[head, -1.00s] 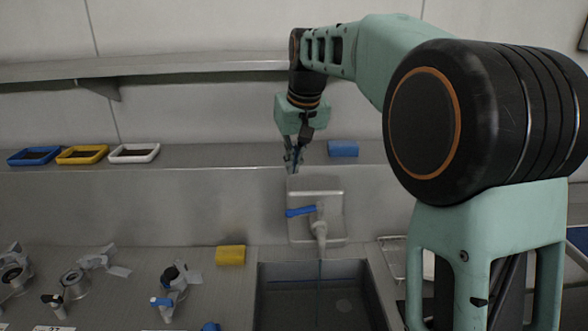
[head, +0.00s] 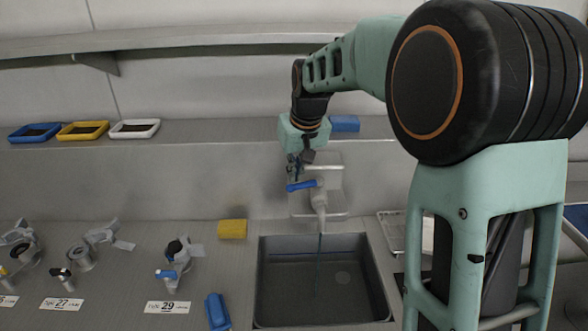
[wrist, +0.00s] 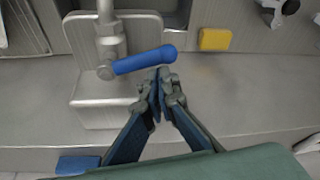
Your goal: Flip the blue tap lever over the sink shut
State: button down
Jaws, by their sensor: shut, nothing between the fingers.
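The blue tap lever (head: 301,185) points left from the grey tap body (head: 320,197) on a metal block above the sink (head: 262,285). A thin stream runs from the spout into the sink. My gripper (head: 293,172) is shut and empty, close by the lever's free end. In the wrist view the lever (wrist: 140,60) lies crosswise, its rounded end just beyond my closed fingertips (wrist: 158,80). I cannot tell whether they touch. In the head view my fingers partly cover the block behind the lever.
A yellow block (head: 232,229) and a blue item (head: 217,312) lie on the counter left of the sink. Several valve fittings (head: 172,262) stand farther left. Blue, yellow and white trays (head: 134,129) and a blue block (head: 344,124) sit on the ledge behind.

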jog(key=shift+s+f+n, duration=0.1)
jog(key=shift+s+n, duration=0.25)
jog(key=shift+n, duration=0.35)
jog(key=shift+s+d+n+y+b, duration=0.2)
jog(key=shift+s+n+y+b, duration=0.25)
jog(key=shift+n, duration=0.25)
jog(key=s+d+n+g+y, duration=0.2)
jog(key=s+d+n+g, duration=0.1)
jog(key=n, duration=0.8)
jog(key=shift+s+d+g+b, duration=0.3)
jog(key=shift+s+d+b, duration=0.15)
jog(key=shift+d, duration=0.45)
jog(key=shift+s+d, duration=0.1)
